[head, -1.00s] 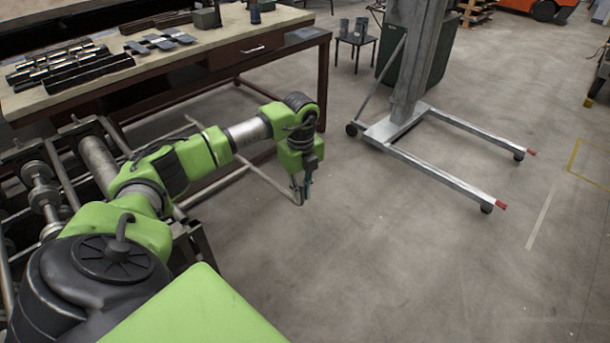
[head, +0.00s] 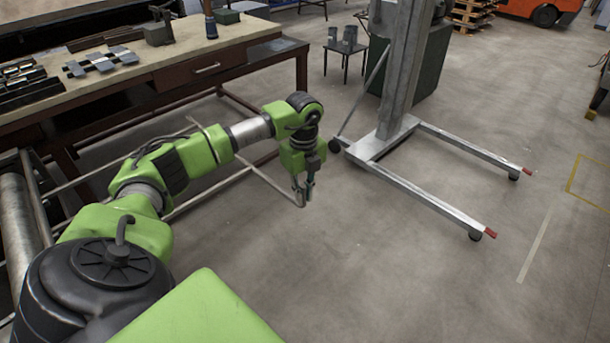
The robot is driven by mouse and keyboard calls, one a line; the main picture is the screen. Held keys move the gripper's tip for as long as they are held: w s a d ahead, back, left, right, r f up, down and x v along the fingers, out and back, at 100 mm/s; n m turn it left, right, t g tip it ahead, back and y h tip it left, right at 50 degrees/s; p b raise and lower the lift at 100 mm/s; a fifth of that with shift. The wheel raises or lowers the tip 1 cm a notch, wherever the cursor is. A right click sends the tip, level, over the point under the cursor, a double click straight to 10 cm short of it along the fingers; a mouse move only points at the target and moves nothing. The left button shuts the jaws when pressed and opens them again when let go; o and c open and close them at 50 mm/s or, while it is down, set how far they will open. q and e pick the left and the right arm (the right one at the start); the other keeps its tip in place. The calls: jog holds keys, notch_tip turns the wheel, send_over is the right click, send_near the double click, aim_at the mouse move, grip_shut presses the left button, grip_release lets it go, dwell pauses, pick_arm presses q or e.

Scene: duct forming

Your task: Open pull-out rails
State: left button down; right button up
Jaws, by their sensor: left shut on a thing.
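A thin grey bent-tube pull-out rail (head: 272,184) shows in the head view. Its bars run from the roller machine (head: 22,225) at the left edge and meet in a corner low over the floor. My left gripper (head: 303,198) points down at that outer corner and is shut on the rail. The fingertips partly hide the tube there. My left arm covers part of the rail's bars and the place where they join the machine. My right gripper is out of view.
A workbench (head: 178,75) with metal parts and a drawer stands behind the rail. A lift with a grey mast (head: 403,70) and long floor legs (head: 430,190) stands to the right. The floor in front and at the right is open.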

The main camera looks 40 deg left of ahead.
pick_arm(q)
jog(key=shift+w+r, duration=0.1)
jog(key=shift+w, duration=0.1)
jog(key=c, duration=2.1)
grip_release()
jog(key=shift+o, duration=0.3)
jog(key=shift+w, duration=0.15)
notch_tip(320, 180, up, 12)
jog(key=shift+f, duration=0.1)
jog(key=shift+d+f, duration=0.1)
